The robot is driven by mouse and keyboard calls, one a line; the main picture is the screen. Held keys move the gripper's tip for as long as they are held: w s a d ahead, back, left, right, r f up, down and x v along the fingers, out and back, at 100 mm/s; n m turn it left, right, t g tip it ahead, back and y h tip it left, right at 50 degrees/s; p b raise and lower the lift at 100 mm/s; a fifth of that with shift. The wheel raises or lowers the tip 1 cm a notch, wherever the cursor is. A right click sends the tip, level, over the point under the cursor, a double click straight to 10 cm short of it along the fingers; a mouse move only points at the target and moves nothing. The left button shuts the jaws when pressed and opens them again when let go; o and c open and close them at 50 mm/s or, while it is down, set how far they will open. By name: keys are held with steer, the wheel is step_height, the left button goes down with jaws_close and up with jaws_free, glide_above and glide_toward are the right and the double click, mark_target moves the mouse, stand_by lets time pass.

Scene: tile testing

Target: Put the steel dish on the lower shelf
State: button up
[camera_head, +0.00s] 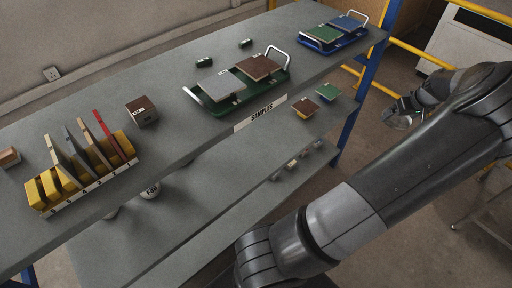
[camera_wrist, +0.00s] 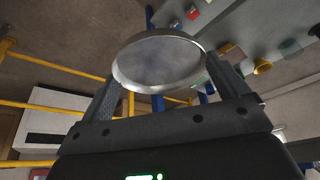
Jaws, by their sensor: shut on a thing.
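The steel dish (camera_wrist: 158,62) is a round, shallow metal dish with a bright rim, seen close up in the wrist view. My gripper (camera_wrist: 165,82) is shut on it, with one finger at each side of the dish. In the head view my gripper (camera_head: 404,112) is at the right, out over the floor and apart from the shelving. The dish is small and partly hidden there. The lower shelf (camera_head: 215,183) is a grey surface under the top board, which hides its back part.
The top board holds a green tray (camera_head: 222,108), a blue tray (camera_head: 341,43) and a yellow rack (camera_head: 64,191). A blue post (camera_head: 362,82) stands at the right end.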

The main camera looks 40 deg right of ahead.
steer(key=w+a+f+n+y, duration=0.1)
steer(key=w+a+f+n, duration=0.3)
steer(key=w+f, duration=0.55)
steer(key=n+t+y, duration=0.1)
steer(key=n+y, duration=0.1)
steer(key=n, duration=0.3)
glide_toward(259, 155)
steer(key=s+d, duration=0.1)
steer(key=d, duration=0.2)
steer(key=s+d, duration=0.2)
steer(key=d, duration=0.2)
steer(key=s+d+f, duration=0.1)
steer(key=s+d, duration=0.1)
steer(key=d, duration=0.1)
steer(key=shift+s+d+f, duration=0.15)
steer(key=shift+d, duration=0.25)
steer(key=w+a+n, duration=0.1)
steer(key=w+a, duration=0.1)
steer(key=a, duration=0.1)
steer(key=w+a+f+n, duration=0.1)
steer(key=w+a, duration=0.2)
steer(key=a, duration=0.1)
steer(key=w+a+y, duration=0.1)
steer(key=w+a, duration=0.1)
steer(key=a, duration=0.1)
steer(key=shift+w+a+f+n, duration=0.25)
steer(key=shift+w+n, duration=0.1)
steer(key=shift+n, duration=0.05)
steer(key=shift+a+f, duration=0.1)
steer(key=shift+f, duration=1.35)
